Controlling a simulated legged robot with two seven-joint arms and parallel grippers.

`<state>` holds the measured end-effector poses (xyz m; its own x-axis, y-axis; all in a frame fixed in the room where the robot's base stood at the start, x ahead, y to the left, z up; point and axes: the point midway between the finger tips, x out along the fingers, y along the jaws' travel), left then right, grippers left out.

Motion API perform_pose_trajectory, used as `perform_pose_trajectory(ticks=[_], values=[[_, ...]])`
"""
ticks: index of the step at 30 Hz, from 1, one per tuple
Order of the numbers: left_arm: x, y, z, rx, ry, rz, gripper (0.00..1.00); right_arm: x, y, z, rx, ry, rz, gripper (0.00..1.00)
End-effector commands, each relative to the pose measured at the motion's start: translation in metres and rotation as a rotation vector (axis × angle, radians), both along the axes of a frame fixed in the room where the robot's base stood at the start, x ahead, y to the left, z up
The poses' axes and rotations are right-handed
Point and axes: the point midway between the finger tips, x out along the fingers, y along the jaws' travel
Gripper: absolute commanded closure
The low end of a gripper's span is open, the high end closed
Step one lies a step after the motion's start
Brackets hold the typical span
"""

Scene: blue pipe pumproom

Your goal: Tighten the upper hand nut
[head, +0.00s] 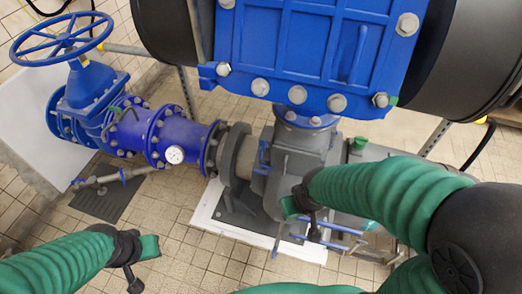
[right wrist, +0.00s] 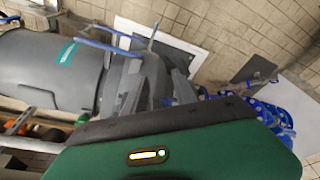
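Two slim blue bars, which look like hand nuts, sit on the front of the grey pump housing. The upper bar (head: 338,228) is partly covered by my right gripper, and the lower bar (head: 325,243) lies just below it. Blue bars also show at the top of the right wrist view (right wrist: 108,47). My right gripper (head: 302,213) is over the pump front beside the bars; I cannot tell whether it touches them. My left gripper (head: 145,262) hangs at lower left, away from the pump, finger gap unclear.
A blue flanged pipe (head: 185,135) with a white gauge (head: 174,154) joins the grey pump (head: 300,160). A blue handwheel valve (head: 62,38) stands at left. A big blue bolted casing (head: 300,55) overhangs the pump. Tiled floor (head: 180,245) is open at lower left.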

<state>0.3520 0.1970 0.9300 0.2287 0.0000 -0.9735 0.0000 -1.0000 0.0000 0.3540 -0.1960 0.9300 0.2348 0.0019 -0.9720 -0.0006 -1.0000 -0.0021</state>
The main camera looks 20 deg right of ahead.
Motion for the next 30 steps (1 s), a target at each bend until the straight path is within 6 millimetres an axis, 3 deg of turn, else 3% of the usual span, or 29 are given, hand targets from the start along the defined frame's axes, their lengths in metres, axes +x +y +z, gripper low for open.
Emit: perform_pose_trajectory(ticks=[2, 5, 9, 12, 15, 18, 24, 30], values=[[0.000, 0.000, -0.017, 0.000, 0.000, 0.000, 1.00, 0.018, 0.012, -0.016, 0.018, -0.055, 0.007, 0.67], [0.000, 0.000, -0.059, 0.000, 0.000, 0.000, 1.00, 0.074, 0.046, -0.049, 0.071, -0.242, 0.007, 0.67], [-0.001, 0.000, -0.134, 0.000, 0.001, 0.000, 1.00, 0.172, 0.101, -0.086, 0.111, -0.639, -0.069, 0.67], [-0.001, 0.000, -0.183, 0.000, 0.001, 0.000, 1.00, 0.211, 0.116, -0.102, 0.053, -0.900, -0.182, 0.67], [-0.001, 0.000, -0.224, 0.000, 0.001, 0.000, 1.00, 0.216, 0.114, -0.119, -0.081, -1.097, -0.315, 0.67], [0.000, 0.000, -0.251, 0.000, 0.001, 0.000, 1.00, 0.199, 0.108, -0.129, -0.237, -1.216, -0.420, 0.67], [0.000, 0.000, -0.261, 0.000, 0.000, 0.000, 1.00, 0.177, 0.098, -0.126, -0.397, -1.290, -0.503, 0.67], [0.000, 0.000, -0.267, 0.000, -0.001, 0.000, 1.00, 0.204, 0.077, -0.124, -0.402, -1.292, -0.510, 0.67]])
